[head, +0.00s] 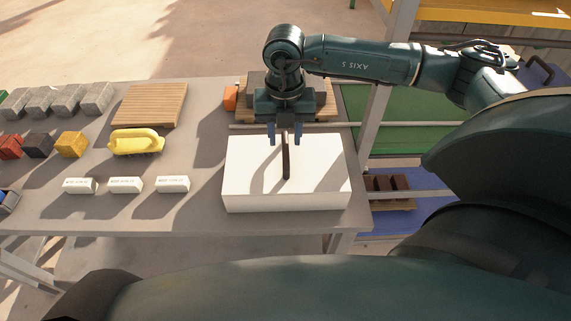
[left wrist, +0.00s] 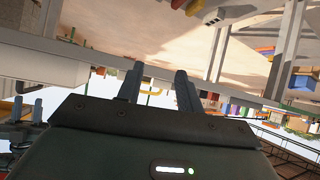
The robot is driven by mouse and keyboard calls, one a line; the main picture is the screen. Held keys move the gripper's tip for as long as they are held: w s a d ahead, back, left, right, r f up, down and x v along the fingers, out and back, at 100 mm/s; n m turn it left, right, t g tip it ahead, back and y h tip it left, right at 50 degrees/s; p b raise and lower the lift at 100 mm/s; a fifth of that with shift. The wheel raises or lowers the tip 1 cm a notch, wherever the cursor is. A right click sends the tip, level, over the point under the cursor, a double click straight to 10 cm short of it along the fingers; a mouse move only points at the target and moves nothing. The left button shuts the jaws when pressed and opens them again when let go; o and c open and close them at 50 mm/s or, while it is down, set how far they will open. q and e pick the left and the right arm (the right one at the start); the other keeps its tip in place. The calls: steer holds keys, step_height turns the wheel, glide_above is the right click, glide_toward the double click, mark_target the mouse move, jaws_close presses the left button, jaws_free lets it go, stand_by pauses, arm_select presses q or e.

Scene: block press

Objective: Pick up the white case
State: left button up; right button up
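The white case (head: 240,185) is a wide, flat white box lying on the right end of the grey table, with a dark upright handle (head: 286,163) on its top. My right gripper (head: 285,138) points down over the far part of the case. Its two blue fingers are apart, one on each side of the handle's line; I cannot tell whether they touch anything. My left gripper (left wrist: 160,80) shows only in the left wrist view, with its fingers apart and nothing between them. A white block at that view's left edge may be the case.
The grey table (head: 190,220) also bears several small white blocks (head: 126,184), a yellow brush-like thing (head: 136,141), a slatted wooden block (head: 150,104) and several coloured and grey blocks. A rail (head: 400,123) runs just behind the case. A dark block stack stands behind my right gripper.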

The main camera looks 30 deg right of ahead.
mark_target(285, 148)
step_height(285, 148, down, 5)
steer(key=shift+d+f+p, duration=0.1)
steer(key=shift+d+p, duration=0.05)
steer(key=shift+p, duration=0.45)
jaws_close()
steer(key=shift+w, duration=0.1)
